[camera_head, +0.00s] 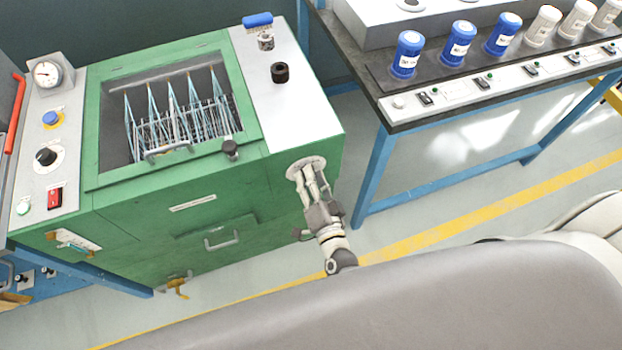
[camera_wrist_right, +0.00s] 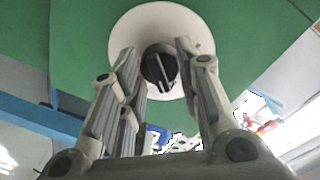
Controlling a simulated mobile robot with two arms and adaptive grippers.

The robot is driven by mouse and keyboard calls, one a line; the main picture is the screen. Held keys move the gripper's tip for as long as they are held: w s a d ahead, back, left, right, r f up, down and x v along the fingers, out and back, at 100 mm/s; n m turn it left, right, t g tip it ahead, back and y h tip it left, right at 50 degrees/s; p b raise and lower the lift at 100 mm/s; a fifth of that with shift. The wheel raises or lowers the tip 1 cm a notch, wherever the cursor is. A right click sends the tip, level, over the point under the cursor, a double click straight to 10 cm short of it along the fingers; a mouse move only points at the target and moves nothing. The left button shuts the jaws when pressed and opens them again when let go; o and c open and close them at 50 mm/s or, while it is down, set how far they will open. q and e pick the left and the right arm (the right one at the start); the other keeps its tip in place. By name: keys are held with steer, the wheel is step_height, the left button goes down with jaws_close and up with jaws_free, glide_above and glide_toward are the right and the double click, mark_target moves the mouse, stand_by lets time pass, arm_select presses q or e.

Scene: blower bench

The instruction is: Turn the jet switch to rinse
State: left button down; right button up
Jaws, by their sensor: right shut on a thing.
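The jet switch is a dark round knob (camera_wrist_right: 158,66) on a pale round plate (camera_wrist_right: 197,35), on the green machine's front face at its right end. In the head view the plate (camera_head: 297,167) shows behind the fingers, and the knob is hidden. A pale line on the knob runs slightly tilted in the right wrist view. My right gripper (camera_head: 307,172) reaches up to the plate. In the right wrist view its fingers (camera_wrist_right: 157,50) stand on either side of the knob, shut on it. Any label wording at the plate is not readable. My left gripper is not in view.
The green machine (camera_head: 130,215) has an open top with a wire rack (camera_head: 175,110) inside. A side panel holds a gauge (camera_head: 46,73), a black dial (camera_head: 46,157) and a red switch (camera_head: 55,196). A bench (camera_head: 400,115) with blue and white bottles stands at right.

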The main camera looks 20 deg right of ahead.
steer(key=o, duration=1)
steer(key=s, duration=1.2)
steer(key=shift+r, duration=0.3)
steer(key=shift+a, duration=0.1)
